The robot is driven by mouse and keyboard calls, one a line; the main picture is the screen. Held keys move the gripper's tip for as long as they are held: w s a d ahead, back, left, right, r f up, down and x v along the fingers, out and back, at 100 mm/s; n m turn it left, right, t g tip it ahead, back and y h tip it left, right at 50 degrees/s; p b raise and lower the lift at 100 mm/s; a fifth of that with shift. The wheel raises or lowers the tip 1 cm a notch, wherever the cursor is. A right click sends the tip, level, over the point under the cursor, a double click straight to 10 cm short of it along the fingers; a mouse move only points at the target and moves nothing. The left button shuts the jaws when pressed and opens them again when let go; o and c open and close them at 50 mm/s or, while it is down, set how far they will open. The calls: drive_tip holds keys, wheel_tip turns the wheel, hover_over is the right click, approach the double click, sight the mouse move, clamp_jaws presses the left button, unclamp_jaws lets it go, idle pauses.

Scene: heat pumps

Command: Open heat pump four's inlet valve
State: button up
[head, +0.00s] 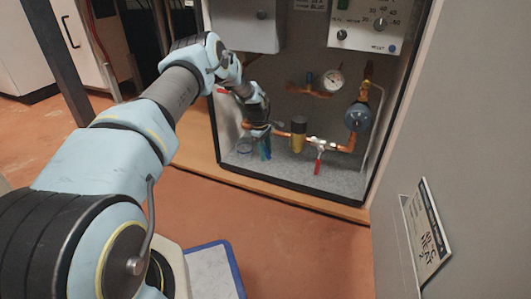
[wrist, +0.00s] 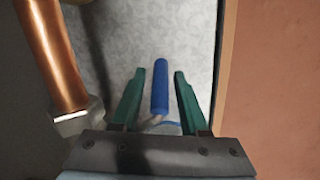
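A blue valve handle (wrist: 160,88) lies between the two green fingers of my gripper (wrist: 160,72) in the wrist view. The fingers are open, with a gap on each side of the handle. In the head view my gripper (head: 262,150) is low inside the open cabinet, at the left end of the copper pipe. The valve body there is mostly hidden by my wrist. A second valve with a red handle (head: 318,163) hangs downward on the pipe to the right. I cannot read which heat pump this is.
The cabinet holds a yellow-brown fitting (head: 298,134), a pressure gauge (head: 333,79), a blue round component (head: 358,116) and a control box (head: 366,25). A copper pipe (wrist: 55,60) runs close left of my fingers. The cabinet's side edge (wrist: 229,60) is close right. A grey panel (head: 455,120) stands at right.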

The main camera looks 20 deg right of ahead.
drive_tip(key=shift+o, duration=0.4)
drive_tip(key=shift+r, duration=0.1)
wheel_tip(320, 180, up, 10)
drive_tip(key=p, duration=0.4)
drive_tip(key=shift+p, duration=0.35)
